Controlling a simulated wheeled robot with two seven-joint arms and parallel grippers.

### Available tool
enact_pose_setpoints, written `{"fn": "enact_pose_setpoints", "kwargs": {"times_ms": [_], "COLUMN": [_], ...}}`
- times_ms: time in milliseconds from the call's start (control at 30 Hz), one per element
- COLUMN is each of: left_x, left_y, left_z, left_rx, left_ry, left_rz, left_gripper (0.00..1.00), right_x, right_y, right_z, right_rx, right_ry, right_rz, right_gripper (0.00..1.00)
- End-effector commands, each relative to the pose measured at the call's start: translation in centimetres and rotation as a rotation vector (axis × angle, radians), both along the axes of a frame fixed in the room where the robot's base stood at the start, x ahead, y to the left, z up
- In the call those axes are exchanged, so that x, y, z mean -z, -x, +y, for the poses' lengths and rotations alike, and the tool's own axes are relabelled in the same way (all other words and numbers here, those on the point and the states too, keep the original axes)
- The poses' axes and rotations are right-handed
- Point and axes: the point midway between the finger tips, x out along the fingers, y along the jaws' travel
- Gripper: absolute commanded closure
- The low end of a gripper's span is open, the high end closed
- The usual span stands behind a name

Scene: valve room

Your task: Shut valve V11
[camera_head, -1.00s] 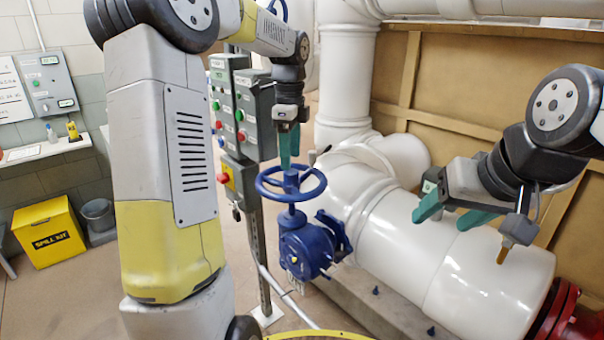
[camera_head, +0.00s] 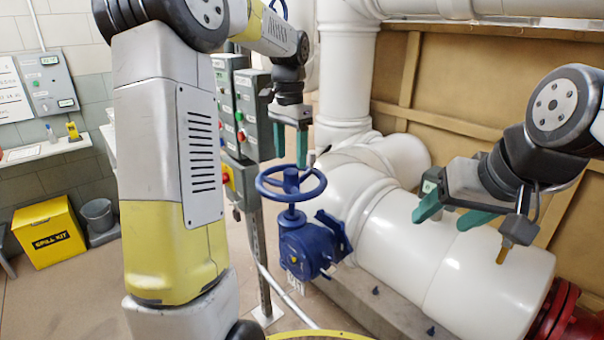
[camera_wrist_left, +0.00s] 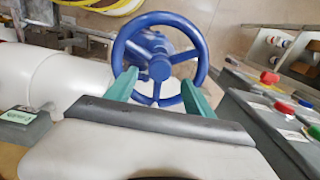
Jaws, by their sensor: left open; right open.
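A blue handwheel (camera_head: 291,183) sits level on a blue valve body (camera_head: 308,246) in the middle of the head view. I cannot read a V11 tag on it. My left gripper (camera_head: 290,162) is open just above the wheel, teal fingers pointing down. The wheel also shows in the left wrist view (camera_wrist_left: 160,18), with the left fingers (camera_wrist_left: 159,78) apart over its near part. I cannot tell whether they touch the rim. My right gripper (camera_head: 453,222) is open and empty in front of the large white pipe, away from the wheel.
Grey control boxes (camera_head: 254,115) with coloured buttons stand on a post close left of the wheel. A thick white pipe (camera_head: 400,240) runs along its right side. A yellow spill kit box (camera_head: 48,232) and a grey bucket (camera_head: 98,216) stand at the far left.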

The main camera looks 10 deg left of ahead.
Motion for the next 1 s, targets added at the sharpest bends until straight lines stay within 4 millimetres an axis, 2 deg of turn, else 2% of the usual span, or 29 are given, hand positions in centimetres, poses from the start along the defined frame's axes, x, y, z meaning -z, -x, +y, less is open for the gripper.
{"fn": "enact_pose_setpoints", "kwargs": {"times_ms": [200,467,800,1000], "left_x": [-0.02,-0.02,-0.03,-0.01], "left_y": [-0.01,-0.01,-0.01,-0.01], "left_z": [-0.06,-0.06,-0.06,0.01], "left_rx": [-0.305,-0.473,-0.984,-1.105], "left_ry": [-0.001,0.0,0.0,-0.001], "left_rz": [-0.001,-0.001,-0.001,0.0], "left_gripper": [0.38,0.38,0.38,0.38], "right_x": [0.0,0.0,0.0,0.0], "right_y": [0.0,0.0,0.0,0.0], "right_z": [0.0,0.0,0.0,0.0], "right_rx": [0.0,0.0,0.0,0.0], "right_ry": [0.0,0.0,0.0,0.0], "right_rz": [0.0,0.0,0.0,0.0], "right_gripper": [0.38,0.38,0.38,0.38]}}
